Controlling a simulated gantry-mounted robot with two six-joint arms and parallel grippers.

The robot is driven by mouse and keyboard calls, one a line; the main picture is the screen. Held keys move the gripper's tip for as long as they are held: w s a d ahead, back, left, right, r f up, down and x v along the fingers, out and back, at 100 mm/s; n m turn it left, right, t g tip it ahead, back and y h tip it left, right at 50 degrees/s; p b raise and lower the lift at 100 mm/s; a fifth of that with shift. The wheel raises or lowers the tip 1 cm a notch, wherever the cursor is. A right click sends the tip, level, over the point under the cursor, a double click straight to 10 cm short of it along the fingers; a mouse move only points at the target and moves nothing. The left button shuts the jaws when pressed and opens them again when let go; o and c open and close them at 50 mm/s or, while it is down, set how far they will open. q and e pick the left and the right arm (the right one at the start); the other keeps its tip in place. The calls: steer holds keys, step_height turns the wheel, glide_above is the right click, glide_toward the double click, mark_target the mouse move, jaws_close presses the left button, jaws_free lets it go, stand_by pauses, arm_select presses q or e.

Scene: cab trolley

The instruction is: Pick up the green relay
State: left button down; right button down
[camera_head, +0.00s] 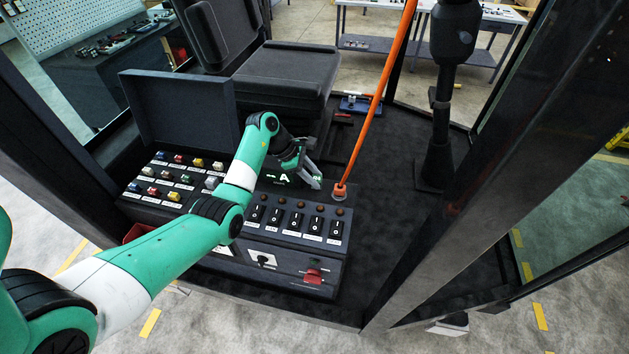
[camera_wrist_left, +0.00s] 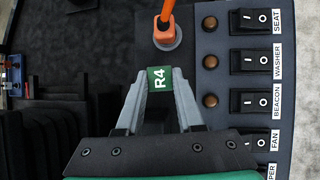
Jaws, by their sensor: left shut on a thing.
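The green relay (camera_wrist_left: 159,79), with a white R4 marking on top, sits between the fingertips of my left gripper (camera_wrist_left: 160,86) in the left wrist view. The grey fingers are shut on it from both sides. In the head view my left gripper (camera_head: 312,174) is over the back right of the control panel, left of the orange cable's plug. The relay is small there and mostly hidden by the fingers. I cannot tell its height above the surface. My right gripper is in neither view.
An orange cable rises from its plug (camera_head: 339,191) close beside the gripper. Black rocker switches (camera_head: 296,220) line the panel's front, with a red switch (camera_head: 314,275) below. Several colored relays (camera_head: 174,180) stand at left. A seat (camera_head: 282,75) is behind.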

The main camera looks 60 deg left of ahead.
arm_select(q)
steer(key=s+d+r+p, duration=0.6)
steer(key=s+r+p, duration=0.5)
steer(key=p, duration=0.3)
steer(key=shift+s+d, duration=0.2)
steer(key=shift+s, duration=0.55)
